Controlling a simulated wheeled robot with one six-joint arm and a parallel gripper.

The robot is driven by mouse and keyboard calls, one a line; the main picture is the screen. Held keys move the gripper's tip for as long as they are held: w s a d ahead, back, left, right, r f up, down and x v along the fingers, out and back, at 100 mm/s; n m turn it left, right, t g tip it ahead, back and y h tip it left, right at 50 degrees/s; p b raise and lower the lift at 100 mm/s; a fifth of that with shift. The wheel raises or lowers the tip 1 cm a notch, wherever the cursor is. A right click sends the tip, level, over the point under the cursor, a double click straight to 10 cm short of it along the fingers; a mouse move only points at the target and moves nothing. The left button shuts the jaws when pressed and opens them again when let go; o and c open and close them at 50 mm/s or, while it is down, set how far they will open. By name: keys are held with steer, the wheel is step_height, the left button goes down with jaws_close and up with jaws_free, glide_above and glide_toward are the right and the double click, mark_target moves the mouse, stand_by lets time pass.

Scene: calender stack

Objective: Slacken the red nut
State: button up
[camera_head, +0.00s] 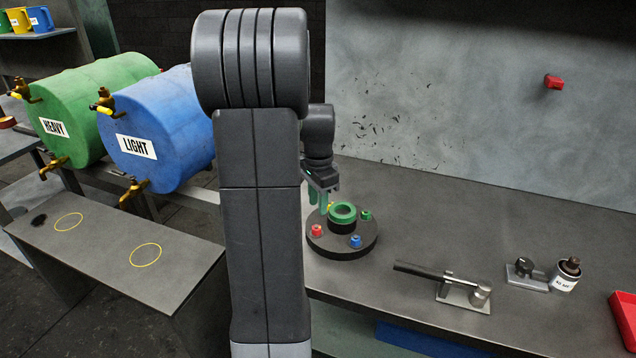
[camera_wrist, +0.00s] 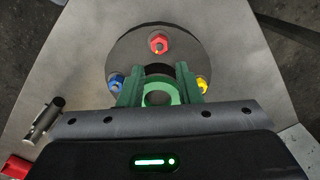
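The red nut (camera_head: 317,231) sits on the front left of a dark round plate (camera_head: 322,246). In the wrist view the red nut (camera_wrist: 158,44) is at the far side of the plate, beyond my fingertips. A black hub with a green ring (camera_head: 343,209) on top stands at the plate's middle. My gripper (camera_head: 319,203) points down beside the ring at the plate's back left. In the wrist view its green fingers (camera_wrist: 160,70) are apart, with the green ring (camera_wrist: 160,101) seen between them. The fingers look clear of the red nut. I cannot tell if they touch the ring.
Blue (camera_head: 355,241), green (camera_head: 366,215) and yellow (camera_wrist: 203,86) nuts share the plate. A black-handled tool on a metal stand (camera_head: 463,296), a small holder (camera_head: 527,273) and a labelled container (camera_head: 567,276) stand to the right. A red tray (camera_head: 625,318) is at the right edge.

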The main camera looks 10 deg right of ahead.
step_height(320, 180, up, 6)
glide_above(318, 226)
steer(key=shift+s+r, duration=0.1)
steer(key=shift+r, duration=0.1)
steer(key=shift+f, duration=0.1)
step_height(318, 226, down, 14)
steer(key=shift+r, duration=0.1)
stand_by(0.6)
steer(key=shift+r, duration=0.15)
